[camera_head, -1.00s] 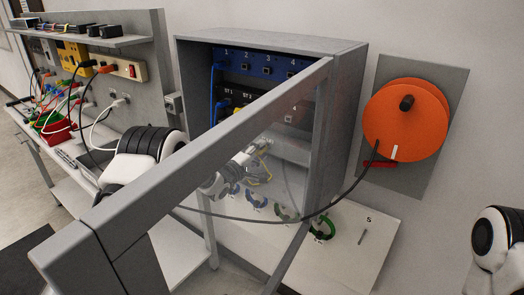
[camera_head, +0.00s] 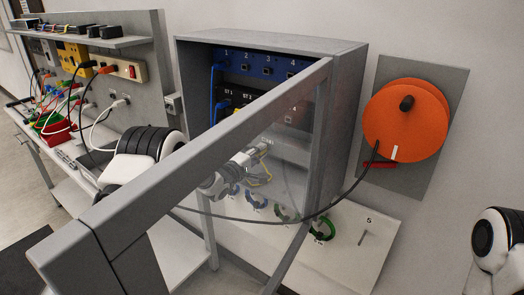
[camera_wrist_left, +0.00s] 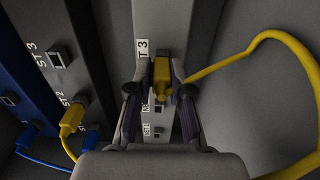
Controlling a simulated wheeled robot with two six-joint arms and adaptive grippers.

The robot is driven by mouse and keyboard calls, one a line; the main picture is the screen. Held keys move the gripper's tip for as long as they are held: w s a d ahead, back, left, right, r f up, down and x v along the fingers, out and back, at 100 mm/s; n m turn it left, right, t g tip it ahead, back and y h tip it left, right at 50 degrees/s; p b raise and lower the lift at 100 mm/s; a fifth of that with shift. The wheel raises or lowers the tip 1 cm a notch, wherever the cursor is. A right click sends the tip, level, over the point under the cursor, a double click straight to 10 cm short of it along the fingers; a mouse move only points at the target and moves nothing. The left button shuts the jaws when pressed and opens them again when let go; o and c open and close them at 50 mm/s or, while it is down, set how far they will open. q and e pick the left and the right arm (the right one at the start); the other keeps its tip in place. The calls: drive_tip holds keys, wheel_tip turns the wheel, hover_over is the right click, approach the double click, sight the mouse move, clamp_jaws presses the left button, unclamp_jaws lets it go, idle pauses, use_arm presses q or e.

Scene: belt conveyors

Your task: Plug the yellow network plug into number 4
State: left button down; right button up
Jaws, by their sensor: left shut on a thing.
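My left gripper (camera_wrist_left: 162,75) is shut on the yellow network plug (camera_wrist_left: 162,80), in front of a light grey strip with small ports. Its yellow cable (camera_wrist_left: 285,35) loops off to the right. In the head view my left gripper (camera_head: 268,150) shows through the clear door, inside the cabinet, with the yellow cable (camera_head: 264,170) below it. The blue strip has ports numbered 1 to 4; port 4 (camera_head: 291,76) is at its right end. Whether the plug touches any port cannot be told. My right gripper is out of view.
The cabinet's framed clear door (camera_head: 190,163) stands open across my left arm. Another yellow plug (camera_wrist_left: 71,120) sits in the dark ST 2 strip, near a blue cable (camera_wrist_left: 42,161). An orange reel (camera_head: 405,125) hangs to the right, its dark cable passing in front of the cabinet.

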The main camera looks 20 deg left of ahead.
use_arm(q)
drive_tip(key=shift+s, duration=0.1)
drive_tip(key=shift+p+v, duration=0.6)
drive_tip(key=shift+v, duration=0.45)
drive_tip(key=shift+p+v, duration=0.55)
drive_tip(key=shift+v, duration=0.8)
